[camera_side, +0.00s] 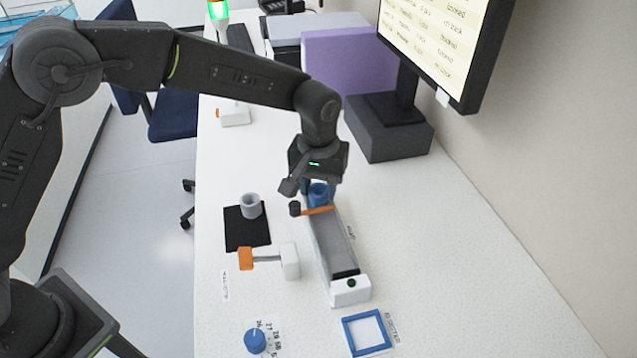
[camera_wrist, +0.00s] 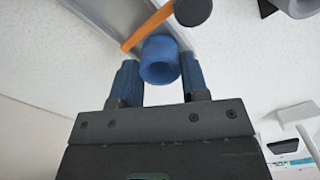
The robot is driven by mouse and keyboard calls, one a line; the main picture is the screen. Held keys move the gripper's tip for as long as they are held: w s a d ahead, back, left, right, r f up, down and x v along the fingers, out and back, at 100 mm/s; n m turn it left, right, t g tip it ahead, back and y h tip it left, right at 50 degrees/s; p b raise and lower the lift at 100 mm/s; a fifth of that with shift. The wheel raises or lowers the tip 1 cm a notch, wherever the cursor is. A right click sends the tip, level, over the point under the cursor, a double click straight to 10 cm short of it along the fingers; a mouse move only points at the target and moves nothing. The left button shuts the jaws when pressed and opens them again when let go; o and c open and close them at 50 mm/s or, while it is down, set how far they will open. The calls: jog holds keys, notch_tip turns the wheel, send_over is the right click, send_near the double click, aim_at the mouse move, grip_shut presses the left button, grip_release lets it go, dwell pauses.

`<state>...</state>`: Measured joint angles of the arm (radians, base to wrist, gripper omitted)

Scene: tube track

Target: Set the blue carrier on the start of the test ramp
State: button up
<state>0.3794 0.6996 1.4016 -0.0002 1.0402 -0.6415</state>
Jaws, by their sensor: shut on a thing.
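The blue carrier (camera_side: 320,194) is a short round cup between the fingers of my gripper (camera_side: 319,189). In the wrist view the carrier (camera_wrist: 159,62) shows between the two blue fingertips of my gripper (camera_wrist: 159,82), which is shut on it. The test ramp (camera_side: 334,242) is a long grey channel. The carrier is at its far end, just behind an orange bar (camera_side: 318,210) that lies across the channel. The bar also shows beside the carrier in the wrist view (camera_wrist: 146,28). I cannot tell whether the carrier touches the ramp floor.
A dark round knob (camera_side: 295,208) stands beside the bar. A grey cup (camera_side: 250,206) stands on a black mat (camera_side: 238,236) to the left. A white block with an orange end (camera_side: 246,259), a blue dial (camera_side: 255,341) and a blue square frame (camera_side: 350,338) are nearer. The table's right side is clear.

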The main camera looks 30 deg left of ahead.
jog(key=o, duration=0.9)
jog(key=shift+c, duration=0.2)
notch_tip(320, 180, up, 14)
dwell(0.4)
jog(key=shift+f, duration=0.1)
dwell(0.4)
